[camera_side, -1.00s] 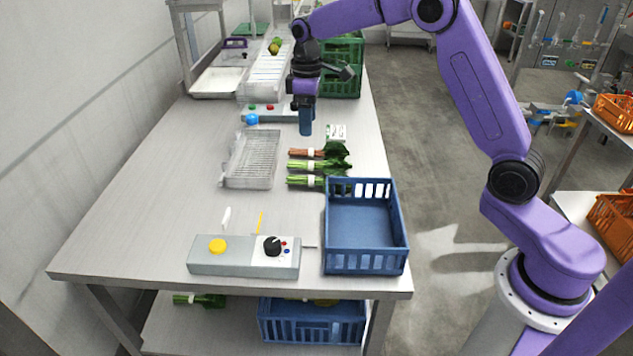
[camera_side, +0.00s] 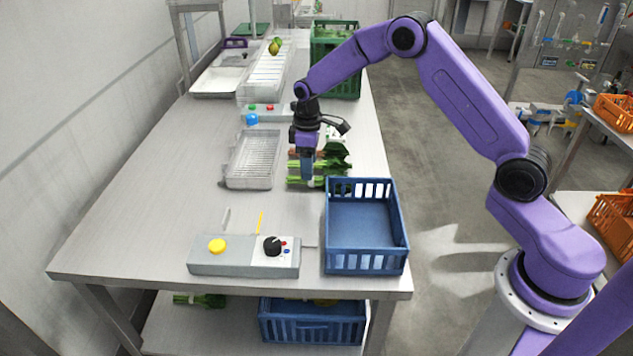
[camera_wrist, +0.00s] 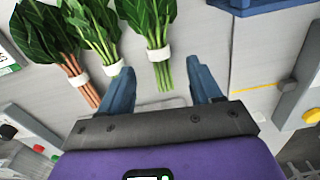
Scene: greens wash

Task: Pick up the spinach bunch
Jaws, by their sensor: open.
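Three leafy green bunches with white bands lie side by side on the table. In the wrist view, the left bunch (camera_wrist: 80,72) has reddish stems, the middle bunch (camera_wrist: 105,52) pale green stems, and the right bunch (camera_wrist: 158,53) green stems. I cannot tell by label which is spinach. My gripper (camera_wrist: 163,84) is open and empty, with the right bunch's stem ends between its fingers in the picture. In the side view my gripper (camera_side: 307,179) is low over the nearest bunch (camera_side: 331,182) and partly hides the bunches. Contact cannot be told.
A blue crate (camera_side: 365,268) stands close by at the table's front right. A wire tray (camera_side: 250,160) lies left of the bunches. A control box (camera_side: 232,265) sits at the front edge. A green crate (camera_side: 338,85) stands at the back. The table's left middle is clear.

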